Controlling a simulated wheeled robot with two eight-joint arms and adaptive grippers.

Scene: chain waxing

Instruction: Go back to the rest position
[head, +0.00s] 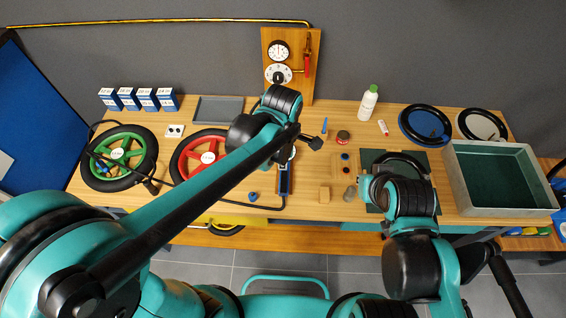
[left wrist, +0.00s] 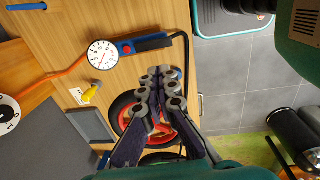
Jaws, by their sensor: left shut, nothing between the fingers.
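My left arm (head: 190,205) reaches in from the lower left across the bench in the head view. Its gripper is hard to make out there against the arm links. In the left wrist view my left gripper (left wrist: 166,76) is shut and empty, with its fingers together in front of the red wheel (left wrist: 128,110). My right arm (head: 411,200) is bent over the right part of the bench, above the dark green mat (head: 372,157). I cannot make out my right gripper in either view.
The wooden bench (head: 350,118) holds a green wheel (head: 122,155), a red wheel (head: 186,160), small blue boxes (head: 138,98), a white bottle (head: 368,103) and a grey crate (head: 500,207). A dial gauge (left wrist: 102,55) lies near the left gripper. Grey floor lies in front.

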